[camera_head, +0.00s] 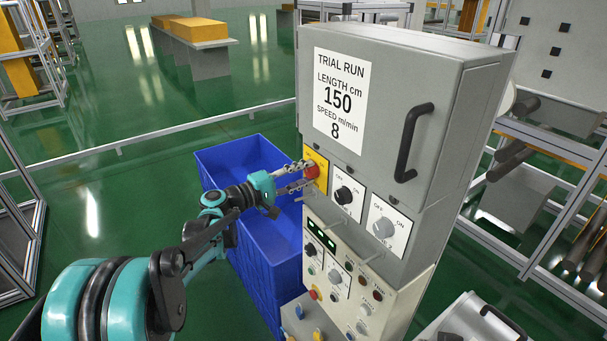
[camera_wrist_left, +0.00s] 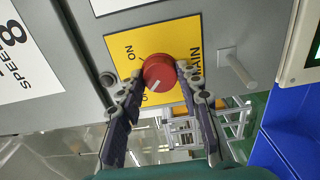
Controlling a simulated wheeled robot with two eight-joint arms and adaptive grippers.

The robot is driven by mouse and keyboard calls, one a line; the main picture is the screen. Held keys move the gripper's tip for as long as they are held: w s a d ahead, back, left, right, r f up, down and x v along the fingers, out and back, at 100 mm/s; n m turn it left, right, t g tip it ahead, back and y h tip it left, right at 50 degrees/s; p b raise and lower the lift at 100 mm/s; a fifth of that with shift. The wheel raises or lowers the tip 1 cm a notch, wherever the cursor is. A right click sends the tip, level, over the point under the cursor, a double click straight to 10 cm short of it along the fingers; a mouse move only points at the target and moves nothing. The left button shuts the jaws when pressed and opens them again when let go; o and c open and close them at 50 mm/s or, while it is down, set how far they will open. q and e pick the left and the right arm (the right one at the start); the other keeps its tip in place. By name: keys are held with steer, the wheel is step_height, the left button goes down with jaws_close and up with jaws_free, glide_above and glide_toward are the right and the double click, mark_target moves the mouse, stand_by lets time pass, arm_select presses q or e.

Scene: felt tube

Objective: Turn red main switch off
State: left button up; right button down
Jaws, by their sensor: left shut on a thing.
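The red main switch (camera_head: 312,171) is a round knob on a yellow plate on the front of the grey control cabinet (camera_head: 455,85). In the left wrist view the red knob (camera_wrist_left: 159,71) sits on the yellow plate (camera_wrist_left: 185,40), marked MAIN and ON; part of the plate is hidden by the fingers. A pale line on the knob points to the lower left in that view. My left gripper (camera_head: 296,178) has its fingers on either side of the knob, shut on it. My right gripper is not in view.
A black switch (camera_head: 344,195) and a grey switch (camera_head: 383,228) sit right of the red one. A peg (camera_wrist_left: 237,70) sticks out near the plate. Blue crates (camera_head: 262,225) stand left of the cabinet. A black door handle (camera_head: 412,142) protrudes above.

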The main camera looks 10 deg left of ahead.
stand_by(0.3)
arm_select(q)
steer(key=o, duration=1.2)
steer(key=shift+c, duration=0.2)
steer(key=shift+a, duration=0.1)
steer(key=v, duration=1.2)
